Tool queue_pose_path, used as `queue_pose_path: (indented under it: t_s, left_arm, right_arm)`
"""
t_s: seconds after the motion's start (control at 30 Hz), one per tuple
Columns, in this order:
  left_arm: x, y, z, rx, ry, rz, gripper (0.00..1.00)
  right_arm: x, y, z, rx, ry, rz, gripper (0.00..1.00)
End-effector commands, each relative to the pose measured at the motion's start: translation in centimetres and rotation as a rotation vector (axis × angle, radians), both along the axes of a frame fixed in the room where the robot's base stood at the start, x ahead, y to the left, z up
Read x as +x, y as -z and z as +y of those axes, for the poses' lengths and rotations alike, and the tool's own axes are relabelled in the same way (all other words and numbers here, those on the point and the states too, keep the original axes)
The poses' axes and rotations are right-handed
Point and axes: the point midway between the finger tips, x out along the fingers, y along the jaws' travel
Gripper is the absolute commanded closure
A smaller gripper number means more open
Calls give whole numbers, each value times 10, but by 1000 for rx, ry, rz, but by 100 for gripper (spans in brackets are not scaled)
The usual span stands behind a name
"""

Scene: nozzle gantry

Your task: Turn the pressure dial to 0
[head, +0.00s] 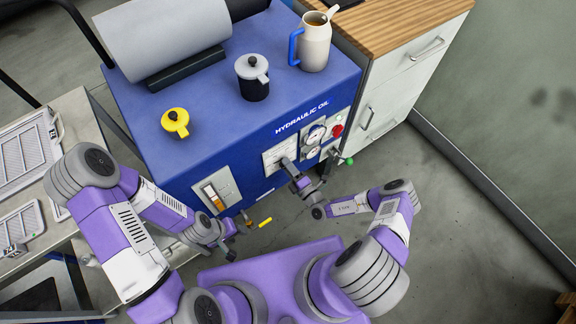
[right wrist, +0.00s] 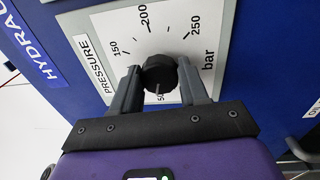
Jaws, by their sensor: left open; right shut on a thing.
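The pressure dial is a round black knob (right wrist: 158,73) on a white scale plate (right wrist: 112,28) marked PRESSURE and bar. In the right wrist view 150, 200 and 250 show around it. A pale line on the knob points down the picture, near a partly hidden 50. My right gripper (right wrist: 159,76) is shut on the knob, one finger on each side. In the head view my right gripper (head: 287,165) reaches the blue cabinet's front and hides the knob. My left gripper (head: 230,229) is open, low before the cabinet's front, near a yellow-ended handle (head: 264,223).
Gauges (head: 315,134), a red knob (head: 337,130) and a green-tipped lever (head: 346,160) sit right of the dial. Open floor lies right.

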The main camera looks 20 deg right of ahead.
Motion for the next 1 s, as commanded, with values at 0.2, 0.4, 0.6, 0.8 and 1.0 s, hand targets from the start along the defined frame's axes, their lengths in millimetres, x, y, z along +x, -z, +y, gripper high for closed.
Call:
queue_pose_path:
  t_s: [0.2,0.4,0.6,0.8,1.0]
  left_arm:
    - [0,-11,0,0,0,0,57]
    - [0,-19,0,0,0,0,57]
    - [0,-29,0,0,0,0,57]
    - [0,-39,0,0,0,0,57]
    - [0,-47,0,0,0,0,57]
  right_arm:
    - [0,-2,-1,-196,1,-70,87]
    - [0,-3,-1,-373,0,-134,87]
    - [0,-4,-1,-552,1,-199,87]
    - [0,-4,-1,-719,0,-260,87]
    - [0,-4,-1,-857,0,-309,87]
